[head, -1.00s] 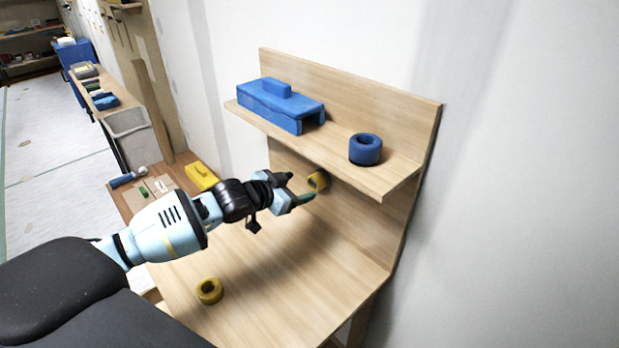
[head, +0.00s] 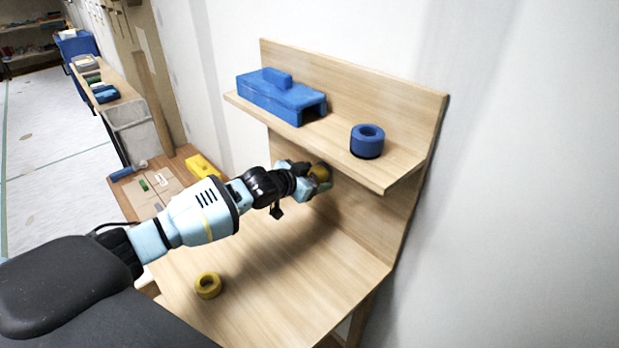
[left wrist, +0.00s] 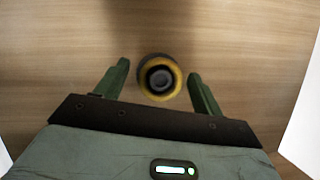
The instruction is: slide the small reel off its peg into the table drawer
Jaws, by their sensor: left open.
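A small yellow reel (head: 319,172) sits on a dark peg on the wooden back panel, under the shelf. In the left wrist view the reel (left wrist: 160,78) shows end-on, with the peg's round end in its hole. My left gripper (head: 318,182) is at the reel. In the left wrist view my left gripper (left wrist: 158,76) is open, one green finger on each side of the reel with a gap on both sides. In the head view the gripper partly hides the reel. The table drawer cannot be made out. My right gripper is not in view.
A blue block-shaped holder (head: 282,97) and a blue reel (head: 367,141) stand on the shelf (head: 400,165) above my gripper. Another yellow reel (head: 208,285) lies on the table top (head: 290,290), which is otherwise largely clear. A yellow object (head: 203,167) lies behind my arm.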

